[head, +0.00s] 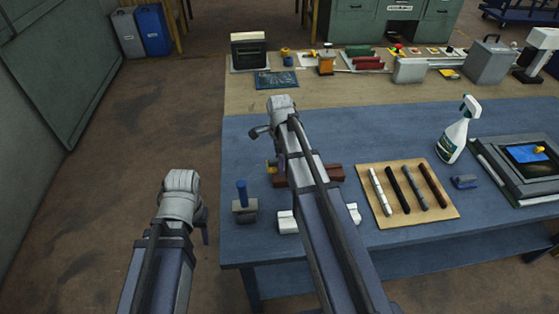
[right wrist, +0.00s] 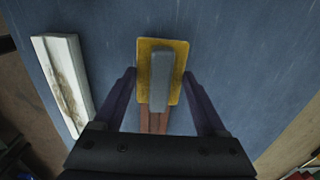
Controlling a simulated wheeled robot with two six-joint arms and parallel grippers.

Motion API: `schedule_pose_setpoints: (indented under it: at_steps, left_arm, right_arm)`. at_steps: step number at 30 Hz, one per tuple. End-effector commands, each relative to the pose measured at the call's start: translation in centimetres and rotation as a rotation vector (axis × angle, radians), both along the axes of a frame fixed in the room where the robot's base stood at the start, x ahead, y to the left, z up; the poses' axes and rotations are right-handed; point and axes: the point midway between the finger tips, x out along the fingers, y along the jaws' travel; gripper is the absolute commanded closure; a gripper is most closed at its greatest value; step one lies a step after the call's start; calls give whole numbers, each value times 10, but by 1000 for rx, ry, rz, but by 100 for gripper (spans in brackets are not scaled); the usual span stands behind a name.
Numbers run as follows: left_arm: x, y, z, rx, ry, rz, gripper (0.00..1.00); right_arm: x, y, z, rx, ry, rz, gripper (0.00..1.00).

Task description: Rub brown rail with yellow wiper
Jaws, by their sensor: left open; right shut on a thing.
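The yellow wiper (right wrist: 144,55), a flat yellow pad with a grey handle, is between the fingers of my right gripper (right wrist: 158,77), which is shut on it. In the head view a small yellow bit of the wiper (head: 270,166) shows left of my right arm, which hides the rest of it and most of the gripper. The brown rail (head: 332,173) lies on the blue table and shows on both sides of the arm; in the right wrist view the rail (right wrist: 154,122) runs under the wiper. Contact cannot be told. My left gripper (head: 205,225) is open, left of the table.
A white rail (right wrist: 62,85) lies beside the brown one. A blue-handled tool in a grey block (head: 244,211) stands near the table's left edge. A tan board (head: 405,218) with several rods, a spray bottle (head: 455,135) and a framed panel (head: 487,165) are to the right.

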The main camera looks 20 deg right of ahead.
Motion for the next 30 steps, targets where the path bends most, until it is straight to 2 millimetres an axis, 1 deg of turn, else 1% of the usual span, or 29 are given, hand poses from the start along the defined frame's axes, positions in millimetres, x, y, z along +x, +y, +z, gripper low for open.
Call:
schedule_pose_setpoints:
  at_steps: [1, 3, 14, 17, 25, 30]
  left_arm:
    - [0, 0, 10, 0, 0, 0, 50]
    - [0, 0, 13, 0, 0, 0, 50]
    - [0, 0, 13, 0, 0, 0, 50]
    - [0, 0, 18, 0, 0, 0, 50]
    - [0, 0, 42, 0, 0, 0, 50]
    - [0, 0, 43, 0, 0, 0, 50]
  right_arm:
    - [0, 0, 10, 0, 0, 0, 71]
    - [0, 0, 13, 0, 0, 0, 71]
    - [0, 0, 13, -1, 0, 0, 71]
    - [0, 0, 18, -1, 0, 0, 71]
    - [0, 0, 42, -1, 0, 0, 71]
    - [0, 0, 43, -1, 0, 0, 71]
